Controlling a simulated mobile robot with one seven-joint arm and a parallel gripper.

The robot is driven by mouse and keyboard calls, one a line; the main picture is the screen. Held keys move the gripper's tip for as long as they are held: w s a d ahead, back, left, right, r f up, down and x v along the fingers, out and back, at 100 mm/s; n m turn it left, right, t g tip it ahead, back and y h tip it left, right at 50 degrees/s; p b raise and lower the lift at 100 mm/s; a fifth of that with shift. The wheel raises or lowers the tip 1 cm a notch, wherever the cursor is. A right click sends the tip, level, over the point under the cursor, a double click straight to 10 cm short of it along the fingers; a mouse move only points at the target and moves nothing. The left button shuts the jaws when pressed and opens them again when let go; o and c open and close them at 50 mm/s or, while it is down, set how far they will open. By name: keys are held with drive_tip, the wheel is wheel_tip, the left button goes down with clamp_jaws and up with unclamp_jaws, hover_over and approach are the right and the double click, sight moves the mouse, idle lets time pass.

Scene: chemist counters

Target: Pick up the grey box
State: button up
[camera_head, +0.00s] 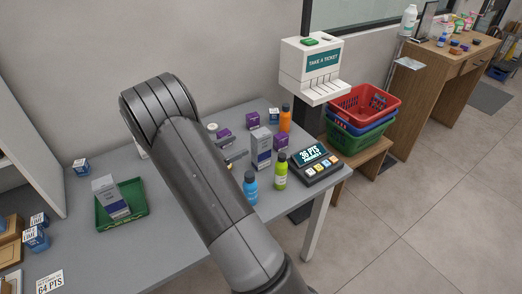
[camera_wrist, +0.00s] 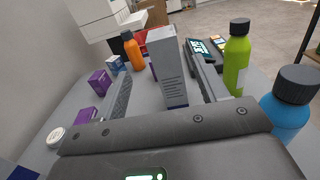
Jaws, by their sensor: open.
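A tall grey box (camera_head: 261,149) with a dark blue lower part stands upright on the grey table. In the wrist view, the grey box (camera_wrist: 168,68) stands between the lines of my two fingers, near their tips. My gripper (camera_head: 235,149) is open beside the box. Its fingers also show in the wrist view (camera_wrist: 158,72), one on each side of the box, and nothing is clamped. I cannot tell whether a finger touches it. A second, similar grey box (camera_head: 112,200) leans in a green tray (camera_head: 129,224) at the left.
A lime bottle (camera_head: 281,173), a blue bottle (camera_head: 250,187), an orange bottle (camera_head: 285,119) and purple boxes (camera_head: 281,140) stand close around. A points display (camera_head: 316,164) sits at the table's right end. A ticket dispenser (camera_head: 312,70) rises behind.

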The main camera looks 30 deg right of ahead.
sight(254, 140)
drive_tip(key=d, duration=1)
drive_tip(key=shift+s+d, duration=0.2)
drive_tip(key=shift+d, duration=0.05)
drive_tip(key=shift+c, duration=0.3)
drive_tip(key=c, duration=1.3)
